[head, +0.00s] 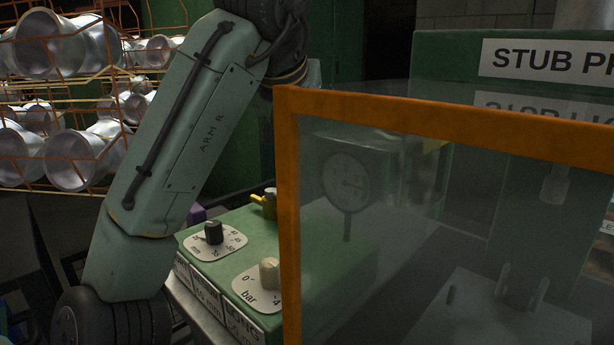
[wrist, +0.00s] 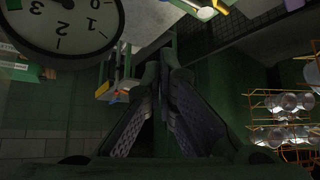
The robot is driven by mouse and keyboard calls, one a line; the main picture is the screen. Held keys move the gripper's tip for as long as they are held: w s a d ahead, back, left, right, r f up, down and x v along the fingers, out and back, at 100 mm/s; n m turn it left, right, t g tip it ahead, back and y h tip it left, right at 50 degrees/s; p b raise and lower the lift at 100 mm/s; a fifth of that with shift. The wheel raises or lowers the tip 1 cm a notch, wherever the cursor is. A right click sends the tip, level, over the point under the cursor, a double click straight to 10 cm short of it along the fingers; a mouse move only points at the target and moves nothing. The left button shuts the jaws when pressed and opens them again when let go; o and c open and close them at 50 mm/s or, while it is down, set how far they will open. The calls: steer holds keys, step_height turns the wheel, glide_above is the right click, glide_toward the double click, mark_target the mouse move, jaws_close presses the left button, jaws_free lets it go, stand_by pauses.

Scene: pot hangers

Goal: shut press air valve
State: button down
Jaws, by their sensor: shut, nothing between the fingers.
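A small yellow fitting (head: 265,204), which looks like the air valve, sits at the back of the green press bench, behind the two knobs. It is small and partly dark, so I cannot tell its handle position. My gripper (wrist: 170,78) shows in the wrist view with its fingers together and nothing between them. It is not visible in the head view. A round pressure gauge (wrist: 67,24) is large at the top left of the wrist view, apart from the fingers. The gauge also shows through the guard in the head view (head: 346,182).
An orange-framed clear guard (head: 288,190) stands at the right of the head view. A black knob (head: 213,232) and a beige knob (head: 269,272) stand on the green bench (head: 228,214). Orange wire racks with metal pipe pieces (head: 75,155) are at left.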

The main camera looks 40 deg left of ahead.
steer(key=x, duration=1)
steer(key=shift+w+f, duration=0.1)
steer(key=s, duration=0.1)
steer(key=s+d, duration=0.1)
steer(key=shift+s+d, duration=0.1)
steer(key=shift+s, duration=0.2)
steer(key=shift+s+d+f, duration=0.2)
steer(key=shift+s+d, duration=0.2)
steer(key=shift+s, duration=0.1)
